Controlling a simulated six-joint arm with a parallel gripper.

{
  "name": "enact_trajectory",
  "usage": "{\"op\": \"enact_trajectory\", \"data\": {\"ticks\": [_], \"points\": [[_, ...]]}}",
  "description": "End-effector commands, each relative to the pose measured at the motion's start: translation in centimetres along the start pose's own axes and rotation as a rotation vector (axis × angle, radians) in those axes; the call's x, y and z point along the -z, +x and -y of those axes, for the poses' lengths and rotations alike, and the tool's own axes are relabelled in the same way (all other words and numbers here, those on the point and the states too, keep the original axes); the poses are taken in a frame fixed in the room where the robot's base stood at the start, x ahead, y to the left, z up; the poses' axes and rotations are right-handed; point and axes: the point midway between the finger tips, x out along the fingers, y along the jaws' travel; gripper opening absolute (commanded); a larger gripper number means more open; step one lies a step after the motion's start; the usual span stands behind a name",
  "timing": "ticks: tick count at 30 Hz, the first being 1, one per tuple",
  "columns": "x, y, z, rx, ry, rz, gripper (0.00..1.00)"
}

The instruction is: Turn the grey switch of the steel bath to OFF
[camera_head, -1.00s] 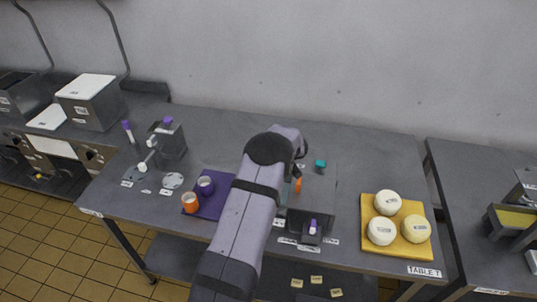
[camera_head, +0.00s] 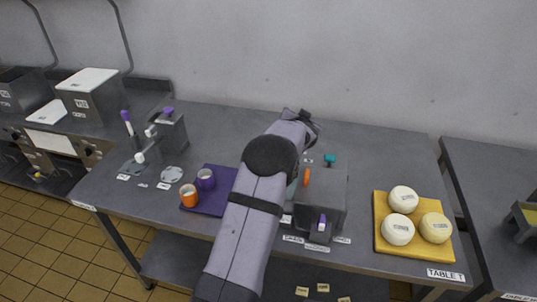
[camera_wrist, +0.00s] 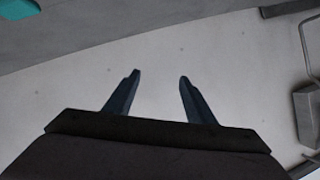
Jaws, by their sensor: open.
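A grey metal box (camera_head: 325,190) stands on the table, partly behind my arm. It has an orange disc (camera_head: 307,177) on its left and a teal knob (camera_head: 329,158) at its back. A small grey block with a purple-and-white lever (camera_head: 321,224) sits at its front. The small labels are unreadable here, so I cannot tell which part is the bath's grey switch, or its setting. My gripper (camera_wrist: 158,76) is open and empty in the wrist view, with pale wall beyond its fingers. In the head view the arm hides the fingers. A teal piece (camera_wrist: 18,8) shows at the wrist view's top left.
A yellow board (camera_head: 384,240) with white round pieces lies at the right. A grey device (camera_head: 172,135) with levers stands further left. The table's back is clear.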

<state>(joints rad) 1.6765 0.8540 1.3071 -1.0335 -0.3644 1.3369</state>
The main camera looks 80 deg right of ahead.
Motion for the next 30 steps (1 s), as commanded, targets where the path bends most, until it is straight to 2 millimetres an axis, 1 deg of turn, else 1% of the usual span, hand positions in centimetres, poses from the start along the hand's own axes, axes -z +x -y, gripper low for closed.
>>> {"op": "enact_trajectory", "data": {"ticks": [1, 4, 6, 8, 11, 14, 16, 20, 21, 23, 27, 30], "points": [[0.6, 0.0, -1.0, -0.036, 0.092, -0.030, 0.50], [1.7, -0.4, -3.0, -0.112, 0.297, -0.081, 0.50], [2.0, -0.7, -4.3, -0.163, 0.445, -0.108, 0.50], [1.9, -1.1, -5.4, -0.207, 0.575, -0.124, 0.50], [1.2, -1.6, -6.9, -0.273, 0.797, -0.138, 0.50], [-0.2, -2.1, -7.9, -0.336, 1.026, -0.135, 0.50], [-1.6, -2.4, -8.2, -0.377, 1.188, -0.121, 0.50], [-4.5, -2.7, -7.6, -0.441, 1.490, -0.073, 0.50], [-5.4, -2.8, -7.2, -0.458, 1.583, -0.053, 0.50], [-6.6, -2.9, -6.3, -0.478, 1.714, -0.017, 0.50], [-8.8, -3.0, -3.5, -0.513, 1.994, 0.084, 0.50], [-9.8, -3.2, -1.2, -0.530, 2.159, 0.167, 0.50]]}}
